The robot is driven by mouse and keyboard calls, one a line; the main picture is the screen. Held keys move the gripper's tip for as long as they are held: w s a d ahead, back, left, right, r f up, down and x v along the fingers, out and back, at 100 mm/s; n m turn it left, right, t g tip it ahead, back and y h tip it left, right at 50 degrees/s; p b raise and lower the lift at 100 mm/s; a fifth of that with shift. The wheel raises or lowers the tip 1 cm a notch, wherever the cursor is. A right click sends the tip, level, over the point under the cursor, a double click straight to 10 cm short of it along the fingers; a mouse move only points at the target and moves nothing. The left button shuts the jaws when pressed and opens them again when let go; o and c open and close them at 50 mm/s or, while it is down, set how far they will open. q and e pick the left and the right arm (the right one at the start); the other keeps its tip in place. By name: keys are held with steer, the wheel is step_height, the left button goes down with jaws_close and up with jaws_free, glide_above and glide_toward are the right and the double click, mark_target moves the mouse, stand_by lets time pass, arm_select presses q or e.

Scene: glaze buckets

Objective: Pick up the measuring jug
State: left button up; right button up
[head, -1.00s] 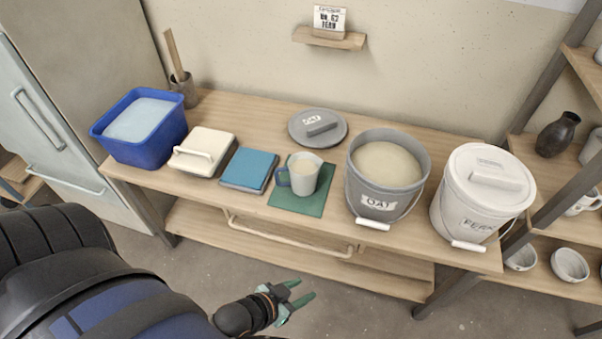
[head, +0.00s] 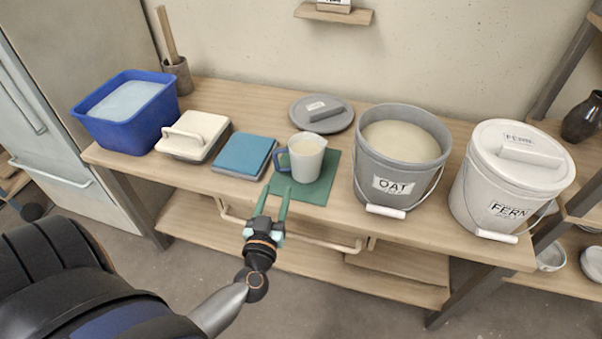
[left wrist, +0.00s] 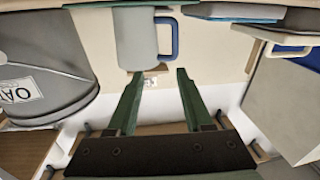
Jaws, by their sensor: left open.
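The measuring jug (head: 309,158) is pale grey with a blue handle on its left and holds a cream liquid. It stands upright on a green mat (head: 318,190) on the bench. In the left wrist view the jug (left wrist: 136,42) shows upside down, just beyond the fingers. My left gripper (head: 276,190) is open and empty, with green fingers at the bench's front edge, pointing toward the jug's handle side and apart from it. It also shows in the left wrist view (left wrist: 160,74). My right gripper is not in view.
A grey OAT bucket (head: 374,178) and a lidded white FERN bucket (head: 477,195) stand right of the jug. A blue tile stack (head: 245,153), a cream-lidded box (head: 187,134) and a blue tub (head: 100,133) stand left. A grey lid (head: 335,121) lies behind. A rail (head: 322,243) runs below.

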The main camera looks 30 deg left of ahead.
mark_target(276, 162)
arm_select(q)
steer(key=shift+n+g+y, duration=0.5)
steer(key=shift+n+y, duration=0.1)
steer(key=shift+y, duration=0.2)
steer(key=w+a+b, duration=0.1)
steer(key=w+a, duration=0.2)
steer(key=w+a+f, duration=0.1)
steer(key=w+a, duration=0.2)
steer(key=shift+f+b, duration=0.15)
steer(key=shift+b, duration=0.2)
steer(key=b+x, duration=0.1)
steer(key=x, duration=0.1)
steer(key=b+x, duration=0.1)
steer(key=x, duration=0.1)
steer(key=shift+w+d+f, duration=0.2)
steer(key=shift+f, duration=0.05)
steer(key=shift+w+a, duration=0.25)
steer(key=shift+w, duration=0.2)
steer(key=shift+c, duration=0.5)
jaws_close()
